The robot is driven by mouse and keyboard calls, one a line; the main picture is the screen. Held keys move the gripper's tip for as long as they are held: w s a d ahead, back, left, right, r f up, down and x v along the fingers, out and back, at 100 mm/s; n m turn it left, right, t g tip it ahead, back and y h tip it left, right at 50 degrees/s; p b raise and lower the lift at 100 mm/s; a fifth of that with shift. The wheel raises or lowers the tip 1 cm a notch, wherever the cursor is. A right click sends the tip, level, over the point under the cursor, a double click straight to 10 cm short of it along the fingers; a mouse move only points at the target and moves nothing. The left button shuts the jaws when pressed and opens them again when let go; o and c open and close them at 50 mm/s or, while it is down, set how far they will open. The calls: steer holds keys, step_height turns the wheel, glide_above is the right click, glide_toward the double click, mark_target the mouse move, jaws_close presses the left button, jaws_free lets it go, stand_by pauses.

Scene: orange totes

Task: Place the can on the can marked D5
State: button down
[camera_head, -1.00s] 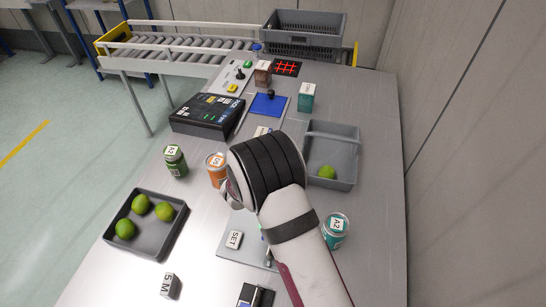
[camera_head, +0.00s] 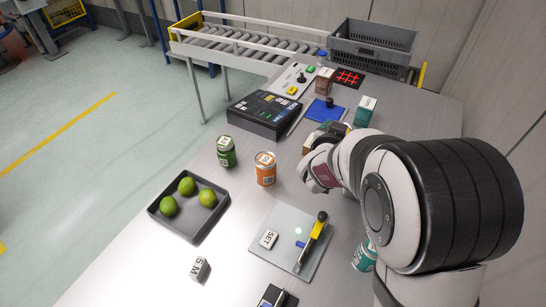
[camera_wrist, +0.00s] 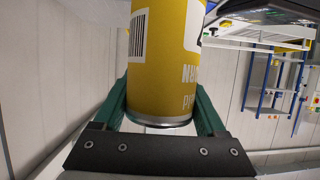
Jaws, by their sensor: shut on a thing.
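A yellow can (camera_wrist: 165,60) fills the middle of the wrist view, with a barcode on its left side. My gripper (camera_wrist: 160,104) is shut on it, with a green finger on each side. In the head view my arm hides most of the gripper and the held can. An orange can (camera_head: 266,170), its small top label apparently reading D5, stands upright on the table to the left of my wrist. A green can (camera_head: 226,152) stands left of it. A teal can (camera_head: 364,257) is partly hidden by my arm at the right.
A grey tray (camera_head: 163,215) with green balls stands front left. A light board (camera_head: 272,262) with a SET block and a yellow-handled tool lies in front. A black box (camera_head: 262,119), a blue mat (camera_head: 325,113) and a teal box (camera_head: 365,110) stand farther back.

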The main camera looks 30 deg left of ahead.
steer(key=s+a+r+n+y, duration=0.1)
steer(key=a+r+n+y, duration=0.1)
steer(key=a+r, duration=0.35)
steer(key=shift+s+a+f, duration=0.35)
steer(key=shift+a+f, duration=1.65)
steer(key=shift+a, duration=0.05)
steer(key=shift+s+a+f, duration=0.4)
steer(key=shift+a+f, duration=1.6)
steer(key=shift+a, duration=0.1)
steer(key=shift+s+a+f, duration=0.35)
steer(key=shift+a+f, duration=1.65)
steer(key=shift+a, duration=0.05)
steer(key=shift+f, duration=0.1)
jaws_free()
